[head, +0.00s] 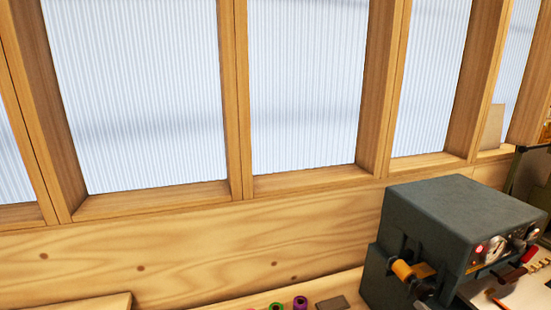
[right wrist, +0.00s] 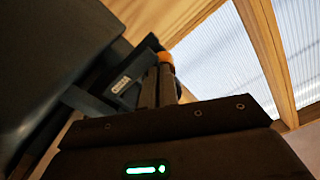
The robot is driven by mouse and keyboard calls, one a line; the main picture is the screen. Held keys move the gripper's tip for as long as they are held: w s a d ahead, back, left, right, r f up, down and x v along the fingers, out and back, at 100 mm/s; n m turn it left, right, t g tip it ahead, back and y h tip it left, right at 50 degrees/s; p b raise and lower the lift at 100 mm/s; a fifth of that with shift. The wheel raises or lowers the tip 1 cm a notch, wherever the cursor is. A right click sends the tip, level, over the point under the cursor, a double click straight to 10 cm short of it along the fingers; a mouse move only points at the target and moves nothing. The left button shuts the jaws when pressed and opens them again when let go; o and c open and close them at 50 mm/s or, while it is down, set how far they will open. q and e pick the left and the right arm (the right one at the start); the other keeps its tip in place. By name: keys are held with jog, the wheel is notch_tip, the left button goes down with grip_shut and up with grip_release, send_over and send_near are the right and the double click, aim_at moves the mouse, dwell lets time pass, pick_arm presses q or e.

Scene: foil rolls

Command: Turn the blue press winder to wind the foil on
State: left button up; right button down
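The press (head: 450,215) is a dark blue-grey box at the right of the head view, with a dial and red parts on its front. Its winder has an orange grip (head: 402,270) on the left side, low down. In the right wrist view, the orange grip (right wrist: 166,58) shows at the tips of my right gripper (right wrist: 158,78). The two fingers are close together and look shut on the winder. In the head view, my right gripper (head: 422,289) is a small dark shape beside the grip, partly hidden. My left gripper is out of view. No foil can be made out clearly.
Small green (head: 276,306) and purple (head: 300,303) rolls and a dark flat block (head: 332,303) lie left of the press. A wooden wall (head: 200,255) with ribbed window panes stands behind. A pale sheet (head: 525,293) lies before the press.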

jog(key=shift+r, duration=0.25)
jog(key=f+p+v, duration=0.1)
jog(key=p+v, duration=0.1)
jog(key=v, duration=0.4)
jog(key=shift+a, duration=0.2)
jog(key=shift+s, duration=0.1)
